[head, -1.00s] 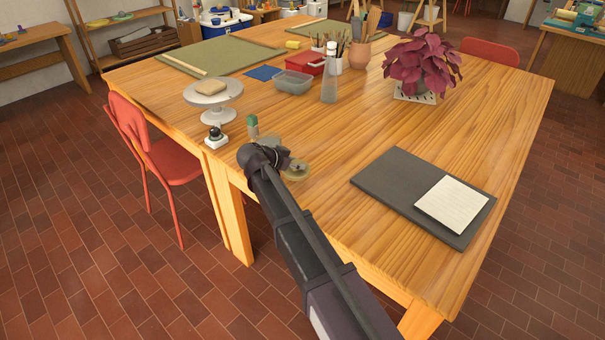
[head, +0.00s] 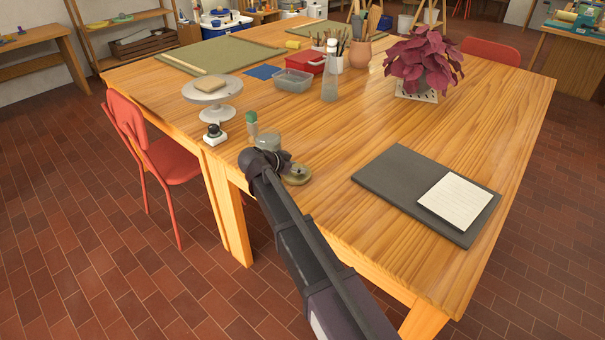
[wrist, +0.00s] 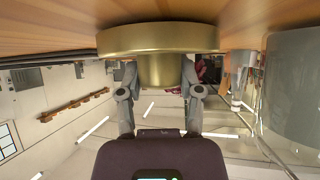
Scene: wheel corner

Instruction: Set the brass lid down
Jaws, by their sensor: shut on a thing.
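The brass lid (head: 298,174) is at the near edge of the wooden table, just right of my gripper (head: 280,160). In the wrist view the lid (wrist: 160,38) is a wide disc with a narrower knob. My gripper (wrist: 160,80) is shut on that knob, with one finger on each side. The disc is close to the table top (wrist: 50,20); I cannot tell whether it touches. My wrist covers part of the lid in the head view.
A grey jar (head: 268,142) stands just behind my gripper and looms large in the wrist view (wrist: 295,90). A green-capped bottle (head: 252,128) and a small black-and-white device (head: 214,136) are to the left. A dark mat (head: 390,180) with paper lies right; bare wood lies between.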

